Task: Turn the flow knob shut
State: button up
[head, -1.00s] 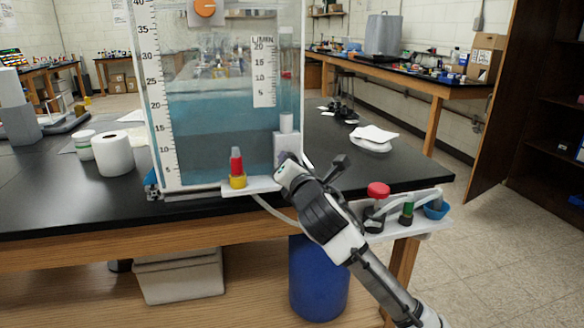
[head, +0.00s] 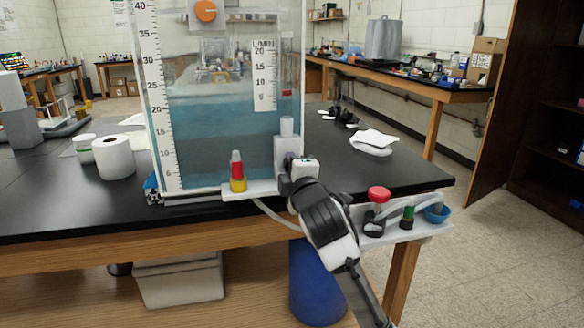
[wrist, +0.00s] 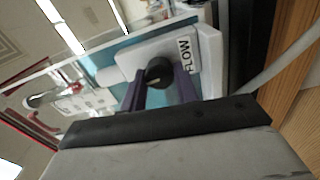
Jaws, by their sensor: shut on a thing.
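The black flow knob (wrist: 159,71) sits on a white panel with a "FLOW" label (wrist: 187,56) in the wrist view. The purple fingers of my gripper (wrist: 160,83) stand on both sides of the knob and are shut on it. In the head view my gripper (head: 286,163) reaches the white valve block (head: 287,143) at the lower right corner of the water tank (head: 215,130). The knob is hidden behind my gripper there.
A red and yellow fitting (head: 237,170) stands left of my gripper. A shelf with a red-capped item (head: 379,194) and tubing is to the right. A white paper roll (head: 115,157) stands on the black bench (head: 60,205). An orange knob (head: 205,11) is higher up.

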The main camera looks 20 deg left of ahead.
jog(key=m+p, duration=0.9)
jog(key=m, duration=1)
jog(key=shift+p, duration=0.3)
jog(key=shift+m, duration=0.4)
jog(key=o, duration=1)
jog(key=shift+d, duration=0.15)
